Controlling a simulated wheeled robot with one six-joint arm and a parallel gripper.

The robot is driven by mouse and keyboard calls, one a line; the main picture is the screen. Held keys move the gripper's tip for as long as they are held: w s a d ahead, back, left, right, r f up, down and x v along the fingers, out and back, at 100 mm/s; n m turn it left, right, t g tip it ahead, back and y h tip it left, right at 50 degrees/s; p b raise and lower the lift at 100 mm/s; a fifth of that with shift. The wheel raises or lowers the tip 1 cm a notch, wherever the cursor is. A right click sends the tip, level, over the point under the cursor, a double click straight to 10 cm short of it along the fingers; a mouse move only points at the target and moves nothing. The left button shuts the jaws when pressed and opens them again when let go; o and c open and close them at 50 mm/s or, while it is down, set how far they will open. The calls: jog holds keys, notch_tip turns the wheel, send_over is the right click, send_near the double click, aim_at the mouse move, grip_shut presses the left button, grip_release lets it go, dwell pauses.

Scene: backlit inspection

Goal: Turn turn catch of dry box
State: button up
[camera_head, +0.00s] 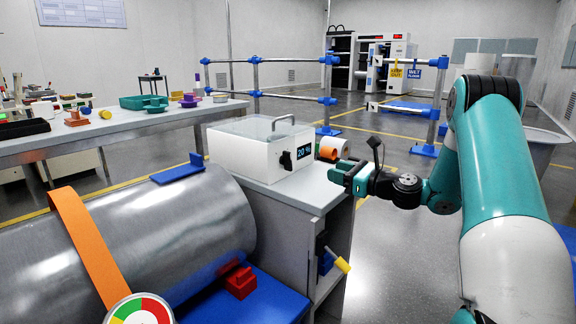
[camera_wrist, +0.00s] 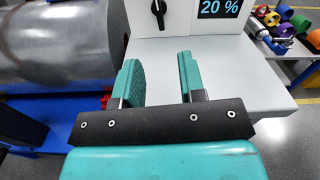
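The white dry box (camera_head: 262,148) stands on a grey cabinet, with a clear lid and a grey handle on top. Its front carries a display reading 20 % and a black turn catch (camera_head: 286,161). In the wrist view the catch (camera_wrist: 158,11) shows at the top edge, partly cut off, and the box front (camera_wrist: 180,18) lies beyond my fingers. My gripper (camera_head: 336,172) is to the right of the catch and apart from it. In the wrist view my gripper (camera_wrist: 160,76) has its two teal fingers spread with nothing between them.
A large metal cylinder (camera_head: 140,225) with an orange strap lies left on a blue base. An orange and white roll (camera_head: 332,148) stands beside the box. The cabinet top (camera_head: 300,192) before the box is bare. A yellow-handled lever (camera_head: 342,265) juts from the cabinet side.

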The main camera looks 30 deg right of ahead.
jog(key=w+p, duration=0.1)
jog(key=p, duration=0.1)
jog(key=w+a+r+p, duration=0.1)
jog(key=p, duration=0.1)
jog(key=shift+w+a, duration=0.1)
jog(key=p, duration=1.3)
send_near(291, 159)
jog(key=shift+w+a+r, duration=0.2)
jog(key=shift+w+r, duration=0.05)
jog(key=shift+w, duration=0.2)
jog(key=shift+w+a+r, duration=0.2)
jog(key=shift+w+r, duration=0.1)
jog(key=shift+w, duration=0.2)
jog(key=x, duration=0.6)
jog(key=f+x, duration=0.1)
jog(key=x, duration=0.2)
jog(key=shift+b, duration=0.4)
jog(key=shift+c, duration=0.4)
grip_shut()
